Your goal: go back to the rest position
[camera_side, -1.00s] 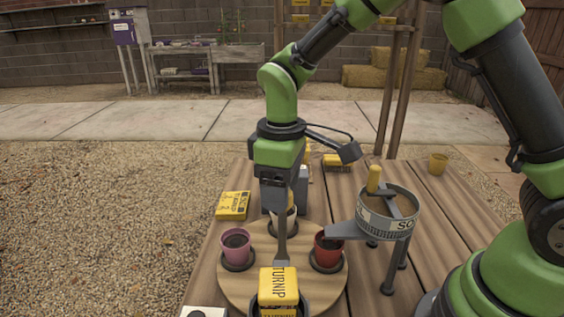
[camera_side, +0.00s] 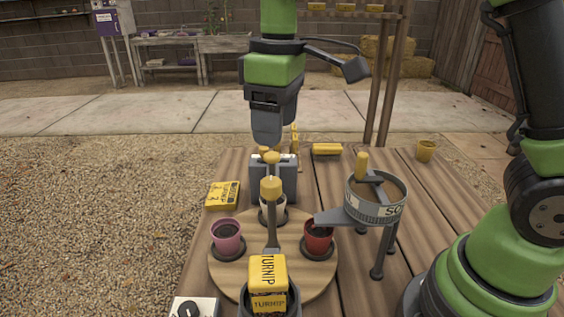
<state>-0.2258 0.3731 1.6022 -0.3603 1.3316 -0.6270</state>
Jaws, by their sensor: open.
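My gripper (camera_side: 267,135) hangs in the air above the far part of the wooden table, pointing down. It holds nothing that I can see, and its fingers overlap in this view, so the gap between them is hidden. Below it, a grey holder (camera_side: 288,180) with yellow-topped tools stands on the table.
The round board (camera_side: 225,278) carries a pink pot (camera_side: 226,238), a red pot (camera_side: 318,236) and a yellow TURNIP packet (camera_side: 267,277) at the front. A grey hopper on legs (camera_side: 377,212) stands right.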

